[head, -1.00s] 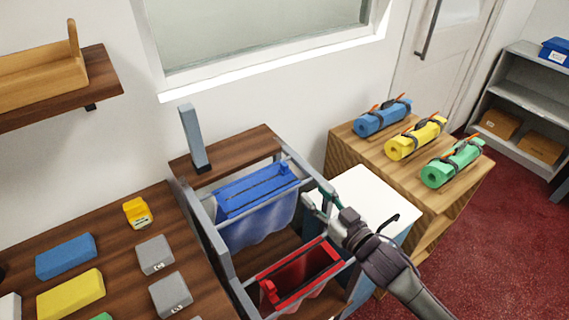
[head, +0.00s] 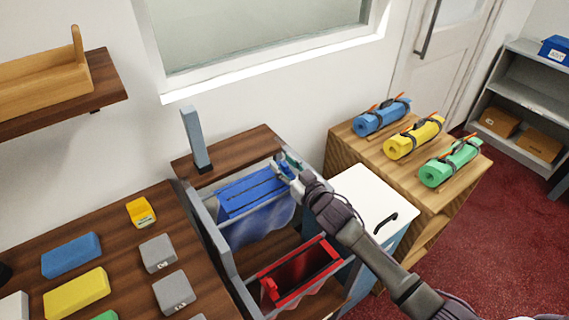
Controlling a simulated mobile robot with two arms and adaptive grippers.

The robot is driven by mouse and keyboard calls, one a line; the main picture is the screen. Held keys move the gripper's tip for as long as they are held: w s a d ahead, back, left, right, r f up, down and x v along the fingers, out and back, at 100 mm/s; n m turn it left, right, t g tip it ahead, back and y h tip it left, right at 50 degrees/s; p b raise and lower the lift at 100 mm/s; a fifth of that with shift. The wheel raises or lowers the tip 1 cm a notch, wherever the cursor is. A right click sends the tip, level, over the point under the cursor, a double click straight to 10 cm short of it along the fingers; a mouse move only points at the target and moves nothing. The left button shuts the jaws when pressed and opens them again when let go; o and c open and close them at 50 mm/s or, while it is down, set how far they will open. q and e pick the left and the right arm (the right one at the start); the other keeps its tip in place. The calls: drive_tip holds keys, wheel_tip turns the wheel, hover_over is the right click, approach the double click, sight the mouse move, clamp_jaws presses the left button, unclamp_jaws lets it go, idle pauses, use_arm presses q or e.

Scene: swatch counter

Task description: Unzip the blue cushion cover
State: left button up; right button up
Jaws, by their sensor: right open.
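The blue cushion cover (head: 262,222) hangs in the grey frame, its top a flat blue panel with dark lines running along its length. My right gripper (head: 285,165) is open at the right end of that top, close over the frame's back right part. Whether its fingers touch the cover or a zip pull I cannot tell; the pull itself is not clear to see. The red cover (head: 318,257) hangs in front of the blue one, with an open dark top. My left gripper is not in view.
The grey frame (head: 218,246) surrounds both covers. A white cabinet (head: 358,195) stands right of it. Blue, yellow and green rolls (head: 415,138) lie on a wooden unit farther right. Blue, yellow and grey blocks (head: 72,255) lie on the left counter. A grey post (head: 194,138) stands behind.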

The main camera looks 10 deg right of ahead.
clamp_jaws()
idle(0.4)
